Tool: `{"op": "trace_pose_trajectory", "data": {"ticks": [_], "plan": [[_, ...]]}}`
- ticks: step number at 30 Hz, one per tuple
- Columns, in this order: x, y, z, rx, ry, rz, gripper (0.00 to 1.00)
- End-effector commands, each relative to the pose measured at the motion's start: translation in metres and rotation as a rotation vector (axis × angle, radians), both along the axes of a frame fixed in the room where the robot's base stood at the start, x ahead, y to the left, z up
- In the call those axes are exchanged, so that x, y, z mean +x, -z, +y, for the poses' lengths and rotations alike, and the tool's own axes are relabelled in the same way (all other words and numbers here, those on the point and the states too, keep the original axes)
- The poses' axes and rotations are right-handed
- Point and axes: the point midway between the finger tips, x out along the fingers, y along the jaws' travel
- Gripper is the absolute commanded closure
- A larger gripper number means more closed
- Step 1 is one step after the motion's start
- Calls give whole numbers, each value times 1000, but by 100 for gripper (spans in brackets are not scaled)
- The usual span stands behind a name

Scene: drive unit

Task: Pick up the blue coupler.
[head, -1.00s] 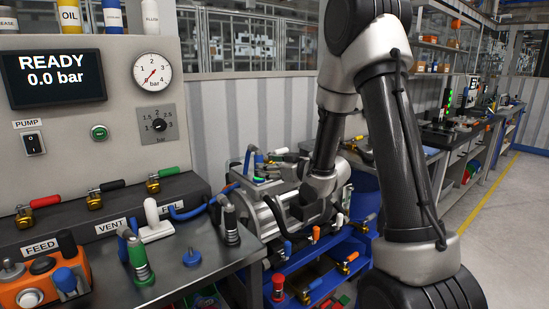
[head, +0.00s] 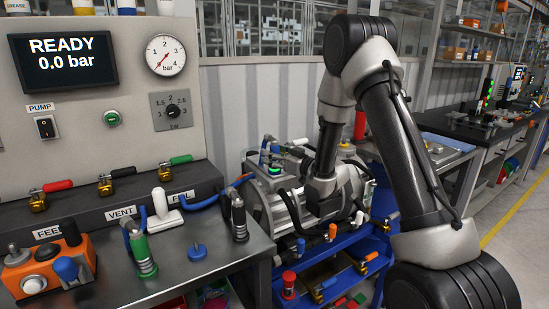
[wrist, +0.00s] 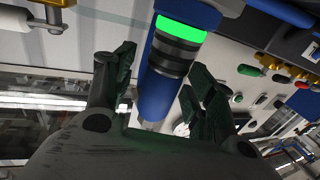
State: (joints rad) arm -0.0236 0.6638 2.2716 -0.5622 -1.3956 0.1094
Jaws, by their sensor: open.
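In the wrist view, a blue coupler (wrist: 158,92) with a bright green band and dark ridged rings lies between the two fingers of my gripper (wrist: 160,62). The dark fingers stand apart, one on each side of it, with gaps visible; I cannot tell how far along the fingers it sits in depth. In the head view, a small blue and green part (head: 264,158), seemingly the same coupler, shows at the left end of the silver drive unit (head: 290,208). My forearm comes down over the unit, and my fingers are hard to make out there.
At left, a bench (head: 205,272) carries a green coupler (head: 141,252), a black coupler (head: 239,218), a blue knob (head: 197,251) and a white T-handle (head: 166,222). A blue rack (head: 330,262) with colored handles stands below the drive unit. A display panel (head: 62,60) rises behind the bench.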

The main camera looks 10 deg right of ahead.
Motion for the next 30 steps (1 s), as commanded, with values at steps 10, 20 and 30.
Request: {"op": "trace_pose_trajectory", "data": {"ticks": [10, 20, 30], "plan": [[1, 0, 0, 0, 1, 0, 68], [1, -1, 0, 1, 1, -1, 99], [1, -43, 0, 0, 1, -8, 99]]}}
